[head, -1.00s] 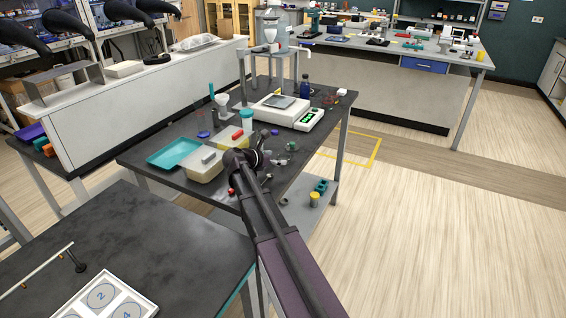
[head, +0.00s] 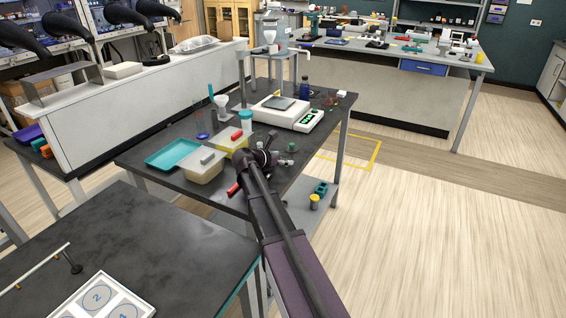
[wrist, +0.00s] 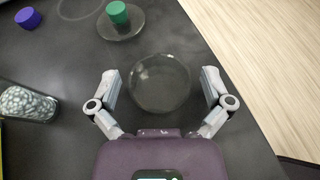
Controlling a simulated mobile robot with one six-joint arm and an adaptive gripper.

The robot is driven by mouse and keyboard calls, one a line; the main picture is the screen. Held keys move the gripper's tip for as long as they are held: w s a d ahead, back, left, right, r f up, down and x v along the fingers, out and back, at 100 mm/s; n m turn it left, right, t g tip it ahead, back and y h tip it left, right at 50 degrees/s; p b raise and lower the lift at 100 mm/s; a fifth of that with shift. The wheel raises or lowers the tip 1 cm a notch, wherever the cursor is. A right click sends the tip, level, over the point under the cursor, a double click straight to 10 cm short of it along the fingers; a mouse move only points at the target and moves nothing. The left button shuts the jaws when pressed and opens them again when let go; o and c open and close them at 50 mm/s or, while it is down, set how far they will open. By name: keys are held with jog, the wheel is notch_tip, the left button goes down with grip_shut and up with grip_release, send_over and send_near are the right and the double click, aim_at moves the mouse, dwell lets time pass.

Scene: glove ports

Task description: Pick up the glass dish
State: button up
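The glass dish (wrist: 160,83) is a clear, round, shallow dish on the dark bench top, in the middle of the wrist view. My gripper (wrist: 160,77) is open, with one finger on each side of the dish and a visible gap at both sides. In the head view my gripper (head: 268,158) is low over the right front part of the bench, and my arm hides the dish there.
A second clear dish (wrist: 132,30) with a green stopper (wrist: 117,12) lies beyond. A jar of pale beads (wrist: 28,104) is at left, a purple cap (wrist: 28,18) at far left. The bench edge runs close on the right. A balance (head: 288,113) stands farther back.

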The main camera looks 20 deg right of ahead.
jog(key=c, duration=0.7)
jog(key=shift+r, duration=0.1)
notch_tip(320, 180, up, 3)
jog(key=p, duration=0.3)
jog(key=shift+r, duration=0.15)
jog(key=s+a+p, duration=0.1)
jog(key=s+a, duration=0.2)
jog(key=s, duration=0.4)
jog(key=s+a+r+p, duration=0.1)
jog(key=s+a, duration=0.2)
jog(key=s, duration=0.4)
jog(key=shift+s+a+r, duration=0.15)
jog(key=shift+s+r, duration=0.1)
jog(key=shift+s, duration=0.1)
